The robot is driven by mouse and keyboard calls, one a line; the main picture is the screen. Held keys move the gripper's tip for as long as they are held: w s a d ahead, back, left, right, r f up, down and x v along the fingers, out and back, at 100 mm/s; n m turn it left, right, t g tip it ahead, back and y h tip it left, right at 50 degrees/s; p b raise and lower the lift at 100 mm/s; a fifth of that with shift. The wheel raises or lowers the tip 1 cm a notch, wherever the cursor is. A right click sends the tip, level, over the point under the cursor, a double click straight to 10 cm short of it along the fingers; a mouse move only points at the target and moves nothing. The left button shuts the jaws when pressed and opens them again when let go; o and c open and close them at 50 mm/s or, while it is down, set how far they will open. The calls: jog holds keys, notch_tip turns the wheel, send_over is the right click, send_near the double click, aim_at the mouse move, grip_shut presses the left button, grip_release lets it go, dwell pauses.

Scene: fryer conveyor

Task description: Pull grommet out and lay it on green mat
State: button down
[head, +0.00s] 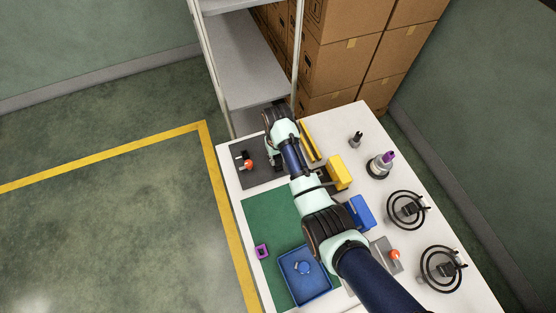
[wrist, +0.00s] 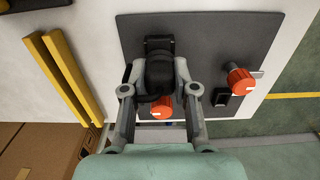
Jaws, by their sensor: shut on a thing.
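My gripper (wrist: 158,92) is shut on a dark, rounded black piece (wrist: 160,72), seen between its fingers in the wrist view. I take this piece to be the grommet, but its shape is partly hidden by the fingers. It is at the grey panel (wrist: 210,35); I cannot tell whether it is still seated there. In the head view my gripper (head: 276,164) is at the right side of this panel (head: 246,180), and the held piece is hidden. The green mat (head: 262,217) lies nearer the camera, with a blue tray (head: 322,289) and a small purple square piece (head: 262,251) on it.
Orange knobs (wrist: 241,80) (wrist: 163,108) stand close to my fingers. Yellow bars (wrist: 60,78) lie beside the panel. Yellow (head: 341,172) and blue (head: 361,212) blocks stand near my arm. The mat's upper left part is clear.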

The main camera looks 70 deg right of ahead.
jog(key=shift+r+p, duration=0.85)
jog(key=shift+p, duration=0.05)
dwell(0.4)
jog(key=shift+r+p, duration=1.4)
jog(key=shift+p, duration=0.35)
notch_tip(320, 180, up, 3)
jog(key=p, duration=0.3)
jog(key=shift+r+p, duration=0.1)
jog(key=shift+p, duration=0.25)
